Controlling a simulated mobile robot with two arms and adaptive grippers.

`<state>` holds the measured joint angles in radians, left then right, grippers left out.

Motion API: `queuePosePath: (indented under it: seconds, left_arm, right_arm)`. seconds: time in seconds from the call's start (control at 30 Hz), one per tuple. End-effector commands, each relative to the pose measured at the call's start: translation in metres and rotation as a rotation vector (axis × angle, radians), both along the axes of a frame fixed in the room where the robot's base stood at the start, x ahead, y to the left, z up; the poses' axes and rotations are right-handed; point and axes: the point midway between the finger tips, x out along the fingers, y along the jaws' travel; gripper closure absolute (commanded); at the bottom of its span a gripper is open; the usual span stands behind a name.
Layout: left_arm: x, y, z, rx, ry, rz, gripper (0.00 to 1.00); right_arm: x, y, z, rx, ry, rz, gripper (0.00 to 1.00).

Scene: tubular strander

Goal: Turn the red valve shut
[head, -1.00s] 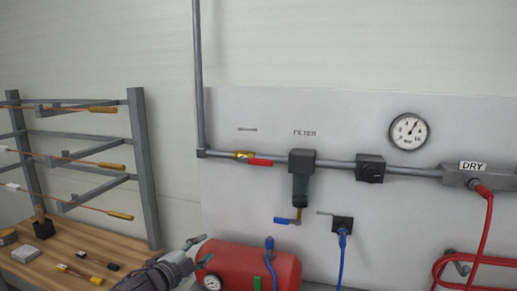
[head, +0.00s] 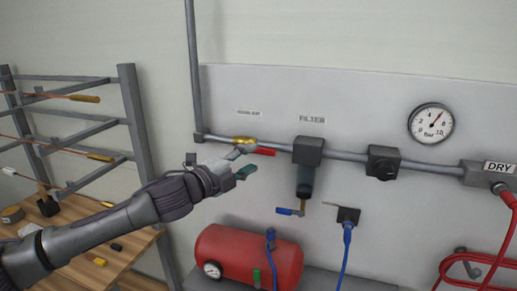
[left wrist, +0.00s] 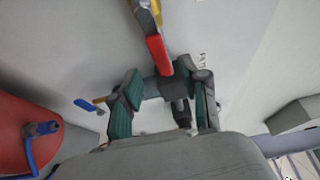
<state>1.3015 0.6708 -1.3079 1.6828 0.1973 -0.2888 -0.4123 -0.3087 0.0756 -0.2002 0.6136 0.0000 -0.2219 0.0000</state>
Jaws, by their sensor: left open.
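The red valve is a brass body (head: 243,140) on the grey pipe with a red lever handle (head: 263,152) lying along the pipe to the right. My left gripper (head: 243,163) is open and empty, just in front of and below the valve in the head view, partly covering it. In the left wrist view the red handle (left wrist: 157,55) comes down from the brass body (left wrist: 145,12), its end appearing between the spread fingertips (left wrist: 165,80). I cannot tell whether they touch. My right gripper is not in view.
Right of the valve are a filter (head: 307,152) with a blue-handled drain, a black regulator (head: 383,162) and a round gauge (head: 431,123). A red tank (head: 250,255) stands below. A rack (head: 135,120) and wooden table (head: 75,245) are left.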

Motion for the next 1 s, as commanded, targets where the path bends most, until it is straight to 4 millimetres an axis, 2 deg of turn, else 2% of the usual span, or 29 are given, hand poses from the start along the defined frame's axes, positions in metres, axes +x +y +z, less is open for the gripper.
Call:
queuePosePath:
  seconds: [0.1, 0.2, 0.63, 0.9, 1.0]
  left_arm:
    - [0.015, -0.014, 0.002, -0.001, 0.001, -0.001, 0.55]
    - [0.024, -0.021, 0.001, -0.001, 0.001, 0.0, 0.55]
    - [0.031, -0.026, -0.001, 0.0, 0.0, 0.0, 0.55]
    - [0.031, -0.026, 0.0, 0.0, 0.0, 0.0, 1.0]
    - [0.031, -0.026, 0.0, 0.0, 0.0, 0.001, 1.0]
  right_arm:
    - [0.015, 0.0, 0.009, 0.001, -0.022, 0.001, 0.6]
    - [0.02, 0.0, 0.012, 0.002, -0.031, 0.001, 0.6]
    - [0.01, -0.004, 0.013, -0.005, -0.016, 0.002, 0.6]
    - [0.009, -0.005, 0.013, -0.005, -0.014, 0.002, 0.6]
    - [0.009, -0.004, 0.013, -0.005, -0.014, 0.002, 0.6]
